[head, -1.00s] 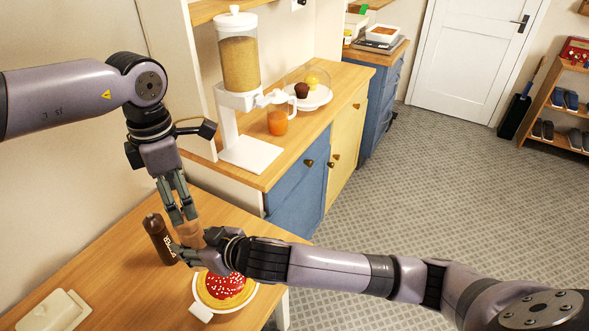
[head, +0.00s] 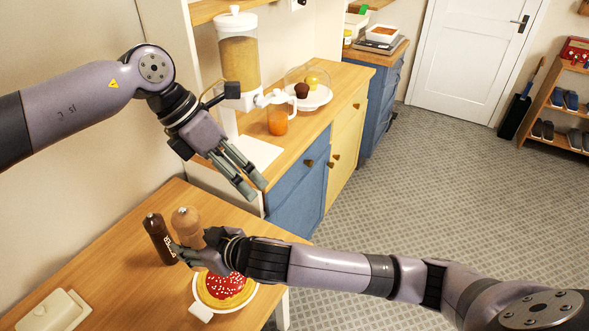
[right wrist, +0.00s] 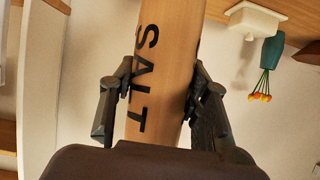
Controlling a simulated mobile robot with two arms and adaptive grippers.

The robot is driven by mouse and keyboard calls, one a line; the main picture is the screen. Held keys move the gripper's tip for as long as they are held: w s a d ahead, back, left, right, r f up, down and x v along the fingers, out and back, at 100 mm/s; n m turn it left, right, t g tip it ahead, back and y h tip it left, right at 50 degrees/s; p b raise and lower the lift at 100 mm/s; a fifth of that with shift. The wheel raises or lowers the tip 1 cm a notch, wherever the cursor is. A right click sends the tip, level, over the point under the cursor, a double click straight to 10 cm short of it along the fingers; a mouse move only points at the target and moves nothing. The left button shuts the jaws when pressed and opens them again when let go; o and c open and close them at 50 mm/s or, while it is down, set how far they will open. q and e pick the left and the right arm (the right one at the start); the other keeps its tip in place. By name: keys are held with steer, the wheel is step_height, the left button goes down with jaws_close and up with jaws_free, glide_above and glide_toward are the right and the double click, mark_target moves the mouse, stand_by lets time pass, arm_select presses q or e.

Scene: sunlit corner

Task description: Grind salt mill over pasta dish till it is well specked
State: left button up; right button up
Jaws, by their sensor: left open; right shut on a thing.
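The salt mill (head: 186,222) is light wood, with its rounded top showing above my right gripper (head: 188,255). My right gripper is shut on its body, and the word SALT on the mill (right wrist: 160,50) reads between the fingers in the right wrist view. The pasta dish (head: 225,290) is a white handled dish with red sauce and white specks on top. It stands on the table just in front of the mill, partly hidden by my right arm. My left gripper (head: 248,188) is open and empty, up and to the right of the mill.
A dark brown mill (head: 158,238) stands close to the left of the salt mill. A white lidded dish (head: 55,312) sits at the table's (head: 110,275) front left. A counter (head: 290,165) behind holds a cereal dispenser (head: 238,55) and an orange-filled jug (head: 278,120).

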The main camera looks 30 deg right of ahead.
arm_select(q)
steer(key=s+d+r+n+g+h, duration=0.2)
steer(key=s+d+n+g+h, duration=0.1)
steer(key=s+d+g+h, duration=0.1)
steer(key=s+d+h, duration=0.1)
steer(key=s+d, duration=0.1)
steer(key=d, duration=0.1)
steer(key=shift+d+r+n, duration=0.3)
steer(key=shift+d, duration=0.1)
stand_by(0.3)
